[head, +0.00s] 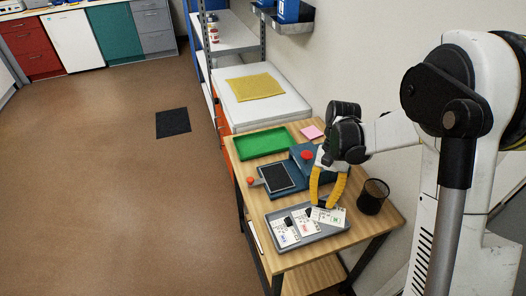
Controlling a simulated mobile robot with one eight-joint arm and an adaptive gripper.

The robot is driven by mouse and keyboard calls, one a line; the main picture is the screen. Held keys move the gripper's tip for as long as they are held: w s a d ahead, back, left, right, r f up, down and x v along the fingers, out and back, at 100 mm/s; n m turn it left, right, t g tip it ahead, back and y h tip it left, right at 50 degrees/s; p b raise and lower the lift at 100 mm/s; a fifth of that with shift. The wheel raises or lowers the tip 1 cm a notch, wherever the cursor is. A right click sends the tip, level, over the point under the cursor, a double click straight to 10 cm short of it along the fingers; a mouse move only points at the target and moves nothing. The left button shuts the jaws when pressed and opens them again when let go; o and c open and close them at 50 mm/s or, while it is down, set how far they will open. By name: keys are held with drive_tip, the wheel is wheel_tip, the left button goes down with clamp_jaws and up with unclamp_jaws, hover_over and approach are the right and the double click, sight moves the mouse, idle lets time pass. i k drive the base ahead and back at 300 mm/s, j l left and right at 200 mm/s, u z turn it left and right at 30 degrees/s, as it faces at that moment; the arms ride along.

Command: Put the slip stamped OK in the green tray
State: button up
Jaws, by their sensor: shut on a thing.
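The green tray (263,144) lies empty at the back left of the wooden table. A grey tray (311,240) at the front holds white slips side by side: a left slip with a blue mark (284,235), a middle slip with a red mark (306,227) and a right slip with a green mark (334,217). The stamped words are too small to read. My gripper (323,204), with yellow fingers, points down at the upper part of the right slip and is shut on it; the fingers hide the grip point. The slip still appears at tray level.
A blue device with a red button (307,155) and a dark-screened pad (276,177) stand between the two trays. A black mesh cup (373,196) is right of my gripper. A pink note pad (312,132) lies at the back. A pen-like object (254,237) lies at the left edge.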

sight(258, 146)
drive_tip(key=j+z, duration=0.1)
drive_tip(key=j, duration=0.35)
drive_tip(key=k+j+z, duration=0.1)
drive_tip(key=j, duration=0.3)
drive_tip(key=k+j+z, duration=0.1)
drive_tip(key=j, duration=0.3)
drive_tip(key=k+j+z, duration=0.1)
drive_tip(key=j, duration=0.35)
drive_tip(key=k+j+z, duration=0.1)
drive_tip(key=j, duration=0.3)
drive_tip(key=i+j+z, duration=0.2)
drive_tip(key=i+j, duration=0.2)
drive_tip(key=j, duration=0.25)
drive_tip(key=i+j, duration=0.2)
drive_tip(key=j, duration=0.15)
drive_tip(key=i+j+z, duration=0.15)
drive_tip(key=j, duration=0.2)
drive_tip(key=i+j+z, duration=0.1)
drive_tip(key=i+j, duration=0.15)
drive_tip(key=j, duration=0.15)
drive_tip(key=i+j+z, duration=0.15)
drive_tip(key=i, duration=0.2)
drive_tip(key=i+j+z, duration=0.1)
drive_tip(key=i, duration=0.2)
